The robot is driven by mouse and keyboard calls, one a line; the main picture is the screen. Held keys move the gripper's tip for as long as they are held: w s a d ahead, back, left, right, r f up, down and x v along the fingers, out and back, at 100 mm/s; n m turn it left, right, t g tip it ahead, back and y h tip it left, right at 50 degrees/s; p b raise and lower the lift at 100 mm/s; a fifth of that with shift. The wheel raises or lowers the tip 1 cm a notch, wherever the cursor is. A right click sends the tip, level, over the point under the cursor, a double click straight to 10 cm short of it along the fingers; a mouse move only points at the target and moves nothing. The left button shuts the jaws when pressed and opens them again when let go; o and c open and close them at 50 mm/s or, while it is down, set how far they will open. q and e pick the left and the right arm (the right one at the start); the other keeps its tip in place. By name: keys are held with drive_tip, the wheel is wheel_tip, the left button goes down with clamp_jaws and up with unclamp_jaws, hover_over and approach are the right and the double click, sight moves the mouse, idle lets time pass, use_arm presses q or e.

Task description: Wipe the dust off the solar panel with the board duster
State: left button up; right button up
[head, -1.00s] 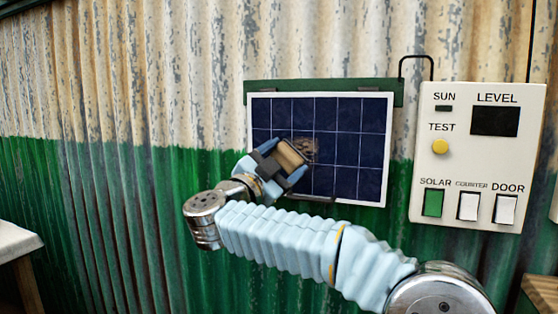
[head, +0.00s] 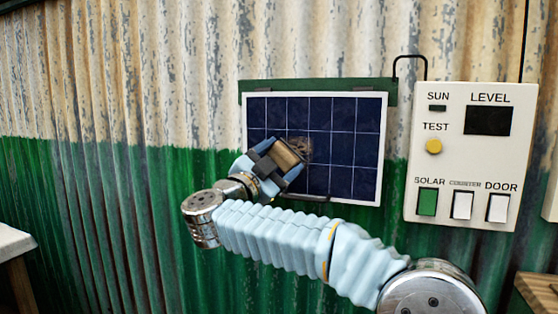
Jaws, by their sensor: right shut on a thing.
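The solar panel (head: 342,160) hangs on the corrugated wall, dark blue with a white frame and grid lines. A brownish dust patch (head: 303,146) shows near its middle, partly hidden behind the duster. My right gripper (head: 276,163) is in front of the panel's left half, shut on the board duster (head: 282,154), a tan block with a dark part. The duster overlaps the dust's left edge in the picture; I cannot tell whether it touches the panel. My left gripper is not in view.
A white control box (head: 467,205) with SUN, LEVEL and TEST markings and switches is on the wall to the right. A green board (head: 392,92) backs the panel. Table corners show at lower left (head: 14,243) and lower right (head: 541,290).

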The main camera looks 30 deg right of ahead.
sight(292, 162)
drive_tip(key=shift+w+d, duration=0.4)
drive_tip(key=shift+d, duration=0.05)
drive_tip(key=shift+s+d+f, duration=0.1)
drive_tip(key=shift+s+d, duration=0.25)
drive_tip(key=shift+s, duration=0.05)
drive_tip(key=shift+s+d+b, duration=0.55)
drive_tip(key=shift+s+b, duration=0.2)
drive_tip(key=shift+s+d, duration=0.4)
drive_tip(key=shift+s, duration=0.05)
drive_tip(key=shift+w, duration=0.1)
drive_tip(key=shift+w+a+r, duration=0.25)
drive_tip(key=shift+w, duration=0.15)
drive_tip(key=shift+w+a+p, duration=0.75)
drive_tip(key=shift+w+p, duration=0.1)
drive_tip(key=shift+w, duration=0.05)
drive_tip(key=shift+w+a, duration=0.2)
drive_tip(key=shift+w, duration=0.05)
drive_tip(key=shift+f, duration=0.1)
